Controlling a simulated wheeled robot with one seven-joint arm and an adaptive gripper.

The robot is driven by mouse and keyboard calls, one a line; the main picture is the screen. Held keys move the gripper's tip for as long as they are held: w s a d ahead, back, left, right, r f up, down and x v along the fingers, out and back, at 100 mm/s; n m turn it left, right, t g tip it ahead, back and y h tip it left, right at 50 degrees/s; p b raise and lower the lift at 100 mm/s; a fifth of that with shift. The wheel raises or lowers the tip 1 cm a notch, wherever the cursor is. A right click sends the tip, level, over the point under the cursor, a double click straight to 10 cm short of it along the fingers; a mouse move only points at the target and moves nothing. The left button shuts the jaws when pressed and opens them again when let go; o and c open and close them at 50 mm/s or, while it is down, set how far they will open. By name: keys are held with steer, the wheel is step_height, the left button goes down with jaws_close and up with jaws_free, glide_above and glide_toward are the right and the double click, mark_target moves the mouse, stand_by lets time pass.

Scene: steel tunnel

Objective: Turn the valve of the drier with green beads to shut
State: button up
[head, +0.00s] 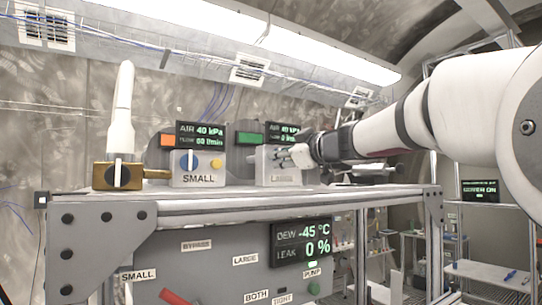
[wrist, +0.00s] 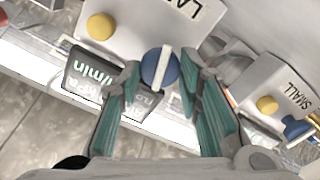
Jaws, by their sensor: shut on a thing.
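My gripper (head: 290,154) is at the front of the white box marked LARGE (head: 265,178). In the wrist view my gripper (wrist: 159,72) has its green-padded fingers on either side of a blue round knob (wrist: 173,72) with a white bar, shut on it. The bar runs nearly up and down in that view. My gripper hides the knob in the head view. I cannot make out beads in either.
The SMALL box has a blue knob (head: 189,161) and a yellow button (head: 216,164). A brass block (head: 103,176) with a white column stands at left. The lower display (head: 301,242) reads DEW -45 °C, LEAK 0 %. A red lever (head: 174,298) is below.

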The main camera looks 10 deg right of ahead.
steer(key=shift+f, duration=0.1)
stand_by(0.5)
steer(key=o, duration=1.1)
steer(key=shift+o, duration=0.2)
steer(key=v, duration=1.2)
